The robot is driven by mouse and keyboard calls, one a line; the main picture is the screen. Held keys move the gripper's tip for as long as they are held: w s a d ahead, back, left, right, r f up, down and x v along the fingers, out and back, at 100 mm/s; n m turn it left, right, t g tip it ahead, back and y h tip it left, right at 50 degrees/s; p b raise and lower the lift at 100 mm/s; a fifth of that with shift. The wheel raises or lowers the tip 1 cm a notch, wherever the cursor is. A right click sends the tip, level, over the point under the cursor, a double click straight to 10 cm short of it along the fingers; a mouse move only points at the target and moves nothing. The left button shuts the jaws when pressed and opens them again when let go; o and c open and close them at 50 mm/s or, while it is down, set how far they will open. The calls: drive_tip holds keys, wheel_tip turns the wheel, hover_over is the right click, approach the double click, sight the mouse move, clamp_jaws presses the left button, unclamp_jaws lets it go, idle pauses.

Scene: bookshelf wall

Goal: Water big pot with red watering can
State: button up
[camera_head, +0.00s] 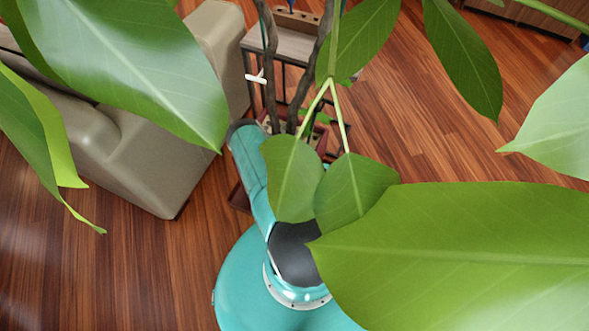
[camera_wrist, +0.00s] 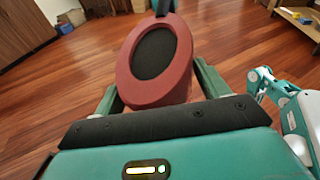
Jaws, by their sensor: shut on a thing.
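In the wrist view my gripper (camera_wrist: 158,88) is shut on a red rounded body with a dark round top, the red watering can (camera_wrist: 136,93). It is tilted between my two green fingers; its spout and handle cannot be made out. In the head view a tall plant (camera_head: 270,65) with dark stems and large green leaves fills much of the picture. At the foot of its stems, reddish edges (camera_head: 318,137) show behind leaves and my arm; I cannot tell whether they belong to the big pot or the can. My gripper is hidden in the head view.
A beige sofa (camera_head: 175,120) stands at the left of the head view. A small side table (camera_head: 292,43) with items is behind the stems. Large leaves (camera_head: 480,245) hang close to the camera. Wooden floor (camera_head: 420,140) is open to the right.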

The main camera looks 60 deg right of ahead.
sight(346, 179)
drive_tip(key=shift+r, duration=0.25)
drive_tip(key=shift+r+g, duration=0.4)
drive_tip(key=shift+r, duration=0.2)
drive_tip(key=shift+w+r+g+h, duration=0.1)
drive_tip(key=shift+r+g+h, duration=0.25)
drive_tip(key=shift+r, duration=0.3)
drive_tip(key=shift+w+r+n+g, duration=0.1)
drive_tip(key=shift+r+n+g, duration=0.25)
drive_tip(key=shift+r, duration=0.25)
drive_tip(key=shift+w+r+g+h, duration=0.25)
drive_tip(key=shift+r+g, duration=0.1)
drive_tip(key=shift+r, duration=0.25)
drive_tip(key=shift+w+r+g+h, duration=0.1)
drive_tip(key=shift+r+g+h, duration=0.1)
drive_tip(key=shift+r+g, duration=0.25)
idle(3.3)
drive_tip(key=shift+w+r, duration=0.1)
drive_tip(key=shift+r, duration=0.15)
